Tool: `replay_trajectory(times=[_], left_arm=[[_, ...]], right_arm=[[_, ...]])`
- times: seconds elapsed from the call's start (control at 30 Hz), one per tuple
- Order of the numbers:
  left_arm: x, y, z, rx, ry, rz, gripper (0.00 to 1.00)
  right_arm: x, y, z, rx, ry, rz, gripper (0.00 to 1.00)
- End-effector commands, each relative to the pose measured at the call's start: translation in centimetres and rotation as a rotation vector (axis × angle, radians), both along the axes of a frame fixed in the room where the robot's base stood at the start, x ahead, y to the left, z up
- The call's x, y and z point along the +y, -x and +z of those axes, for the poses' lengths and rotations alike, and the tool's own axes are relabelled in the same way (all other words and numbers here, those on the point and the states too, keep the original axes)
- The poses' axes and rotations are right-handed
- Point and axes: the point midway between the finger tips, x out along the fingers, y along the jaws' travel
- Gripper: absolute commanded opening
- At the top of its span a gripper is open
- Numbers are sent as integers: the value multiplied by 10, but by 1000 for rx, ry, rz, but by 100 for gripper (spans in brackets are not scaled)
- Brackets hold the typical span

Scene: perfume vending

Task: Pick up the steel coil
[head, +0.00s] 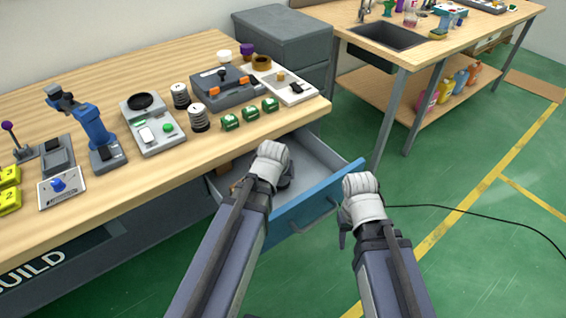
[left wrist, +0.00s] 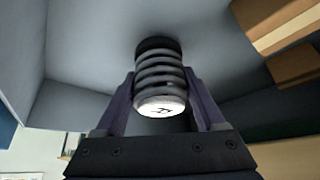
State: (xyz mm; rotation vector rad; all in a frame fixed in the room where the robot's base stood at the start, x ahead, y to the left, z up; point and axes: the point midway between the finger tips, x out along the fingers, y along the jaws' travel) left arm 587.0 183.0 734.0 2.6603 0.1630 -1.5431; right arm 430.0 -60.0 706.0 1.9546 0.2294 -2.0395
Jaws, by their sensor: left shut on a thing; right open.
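A steel coil (left wrist: 160,76), a dark grey ringed cylinder with a white marked end, sits between the two fingers of my left gripper (left wrist: 162,112) in the left wrist view. The fingers are shut on its sides. In the head view my left gripper (head: 270,165) reaches down into the open drawer (head: 318,152), and its hand mostly hides what it holds. My right gripper (head: 362,192) is open and empty outside the drawer, to the right of its blue front; its fingers are mostly hidden.
Two similar ringed coils (head: 198,118) stand on the wooden bench (head: 110,75). Green boxes (head: 250,113) and a grey device (head: 222,87) are near its edge, above the drawer. Brown blocks (left wrist: 290,68) show beside the coil. The drawer's blue front (head: 310,200) stands between my arms.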

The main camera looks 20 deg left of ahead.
Motion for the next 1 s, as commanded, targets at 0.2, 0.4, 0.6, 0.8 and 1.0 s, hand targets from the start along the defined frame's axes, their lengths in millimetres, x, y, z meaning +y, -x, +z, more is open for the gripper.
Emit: replay_trajectory(times=[0.2, 0.4, 0.6, 0.8, 1.0], left_arm=[[1, -5, 50, -2, 0, 0, 10], [1, -5, 93, -2, 0, 0, 10], [1, -5, 125, -2, 0, 0, 10], [1, -5, 137, -2, 0, 0, 10], [1, -5, 136, -2, -1, 0, 10]], right_arm=[[0, 0, 50, 0, 0, 0, 50], [0, 0, 93, 0, 0, 0, 50], [0, 0, 125, 0, 0, -1, 50], [0, 0, 137, 0, 0, -1, 50], [0, 0, 136, 0, 0, -1, 50]])
